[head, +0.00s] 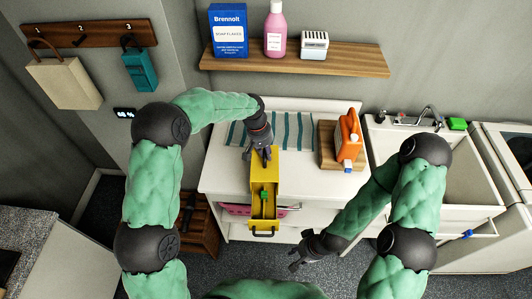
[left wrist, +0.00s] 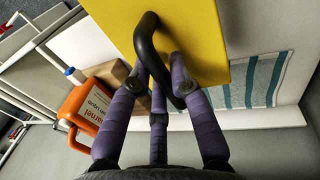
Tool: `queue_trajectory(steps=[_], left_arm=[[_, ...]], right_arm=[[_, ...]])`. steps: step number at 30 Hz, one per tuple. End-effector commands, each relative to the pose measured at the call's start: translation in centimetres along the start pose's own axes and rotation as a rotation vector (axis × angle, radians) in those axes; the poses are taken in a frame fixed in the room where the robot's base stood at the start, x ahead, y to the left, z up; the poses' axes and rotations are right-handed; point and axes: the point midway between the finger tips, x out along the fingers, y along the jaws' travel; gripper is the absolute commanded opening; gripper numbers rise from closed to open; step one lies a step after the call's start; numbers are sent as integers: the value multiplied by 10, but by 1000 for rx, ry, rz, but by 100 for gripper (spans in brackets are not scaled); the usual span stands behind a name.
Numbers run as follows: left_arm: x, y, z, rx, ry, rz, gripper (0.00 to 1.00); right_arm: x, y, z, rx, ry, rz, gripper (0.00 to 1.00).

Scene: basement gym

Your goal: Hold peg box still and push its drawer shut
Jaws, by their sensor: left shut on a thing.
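The yellow peg box (head: 265,162) stands on the white counter near its front edge. My left gripper (head: 261,155) is at the top of the box. In the left wrist view its purple fingers (left wrist: 160,68) are closed around the black bar handle (left wrist: 143,35) on the yellow box face (left wrist: 205,30). My right gripper (head: 297,259) is empty, fingers spread, low and to the right of the drawer front, apart from it.
A striped towel (head: 300,132) lies behind the box. A sink (head: 455,180) is farther right. Pink items (head: 235,210) lie below the counter beside the drawer. The space before the drawer is clear.

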Motion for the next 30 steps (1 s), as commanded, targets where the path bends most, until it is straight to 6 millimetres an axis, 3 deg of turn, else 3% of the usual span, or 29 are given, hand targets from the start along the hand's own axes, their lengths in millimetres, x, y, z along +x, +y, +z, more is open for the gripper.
queue_trajectory(steps=[30], left_arm=[[23, -3, -26, -1, 2, 1, 0]], right_arm=[[12, 4, 0, 0, 0, 0, 33]])
